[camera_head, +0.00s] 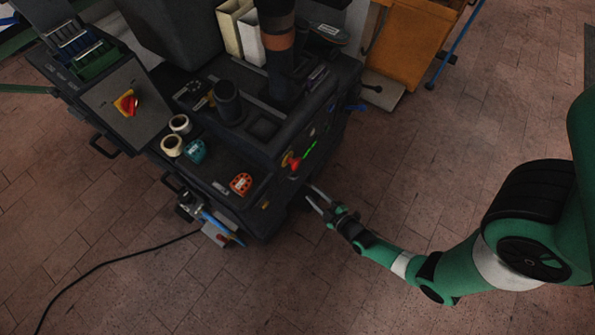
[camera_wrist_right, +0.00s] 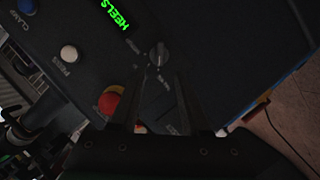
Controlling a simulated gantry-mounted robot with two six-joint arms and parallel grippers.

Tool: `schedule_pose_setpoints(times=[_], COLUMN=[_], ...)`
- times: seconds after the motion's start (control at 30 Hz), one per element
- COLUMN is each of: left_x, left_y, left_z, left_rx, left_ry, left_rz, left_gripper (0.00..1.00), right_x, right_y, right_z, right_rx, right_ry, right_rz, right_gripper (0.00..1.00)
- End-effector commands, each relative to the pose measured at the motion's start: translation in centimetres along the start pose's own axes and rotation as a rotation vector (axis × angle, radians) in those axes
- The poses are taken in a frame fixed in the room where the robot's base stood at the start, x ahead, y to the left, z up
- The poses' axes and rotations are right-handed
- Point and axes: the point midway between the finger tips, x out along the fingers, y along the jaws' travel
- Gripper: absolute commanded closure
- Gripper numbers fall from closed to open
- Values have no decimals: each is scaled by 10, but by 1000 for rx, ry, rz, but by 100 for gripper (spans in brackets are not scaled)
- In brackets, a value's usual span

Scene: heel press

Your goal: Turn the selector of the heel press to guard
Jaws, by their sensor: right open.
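The heel press (camera_head: 275,140) is a dark machine with a control panel on its side. In the right wrist view, the selector (camera_wrist_right: 158,54) is a small grey round knob on that dark panel, with small labels around it that I cannot read surely. My right gripper (camera_head: 313,196) is in front of the panel in the head view. In the right wrist view, its two fingers (camera_wrist_right: 162,74) are apart, with nothing between them, and the knob shows just beyond the tips. I cannot tell whether they touch it. My left gripper is not in view.
Near the selector are a green "HEELS" display (camera_wrist_right: 117,14), a white button (camera_wrist_right: 69,53), a blue button (camera_wrist_right: 27,7) and a red stop button (camera_wrist_right: 110,101) on yellow. Tape rolls (camera_head: 172,145) lie on the machine top. A black cable (camera_head: 110,262) crosses the floor. The right-hand floor is mostly clear.

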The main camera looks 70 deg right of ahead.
Motion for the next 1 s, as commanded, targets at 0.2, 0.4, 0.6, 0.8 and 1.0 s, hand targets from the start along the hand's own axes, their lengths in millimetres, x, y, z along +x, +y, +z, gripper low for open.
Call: schedule_pose_setpoints(times=[0.2,0.4,0.6,0.8,1.0], left_x=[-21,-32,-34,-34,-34], left_y=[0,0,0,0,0], left_z=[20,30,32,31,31], left_rx=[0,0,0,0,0], left_ry=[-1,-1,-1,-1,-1], left_rz=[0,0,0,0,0], left_gripper=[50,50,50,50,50], right_x=[53,88,98,98,98], right_y=[-3,-2,0,0,0], right_z=[3,2,0,0,0], right_rx=[-1,0,-1,-1,-1], right_ry=[3,2,1,1,1], right_rz=[4,3,1,1,1], right_gripper=[54,54,54,56,92])
